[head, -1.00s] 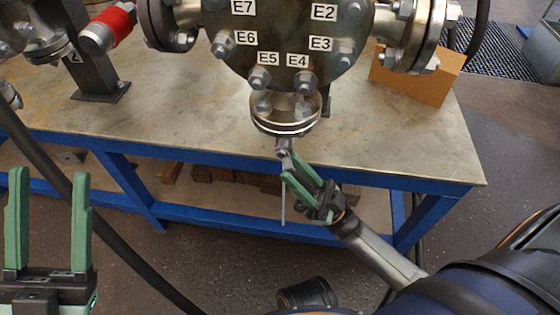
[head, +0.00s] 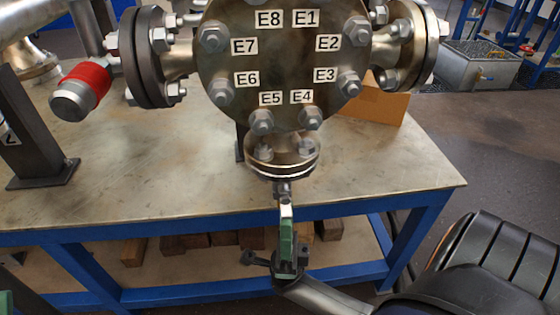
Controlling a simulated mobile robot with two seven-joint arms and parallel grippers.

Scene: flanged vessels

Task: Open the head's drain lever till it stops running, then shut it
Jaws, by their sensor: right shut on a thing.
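The head (head: 285,60) is a round bolted metal cover with labels E1 to E8. A flanged outlet (head: 281,158) hangs from its underside and ends in a small drain valve (head: 282,188) at the table's front edge. The drain lever (head: 287,211) is a short pale piece just below the valve, pointing down. My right gripper (head: 287,228) is shut on it from below, and its green fingers hide the lower part. No stream shows under the valve, but the gripper covers that spot. Only a green tip of my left gripper (head: 6,302) shows at the lower left corner.
The steel-topped table (head: 150,195) has a blue frame, with wooden blocks (head: 195,244) beneath.

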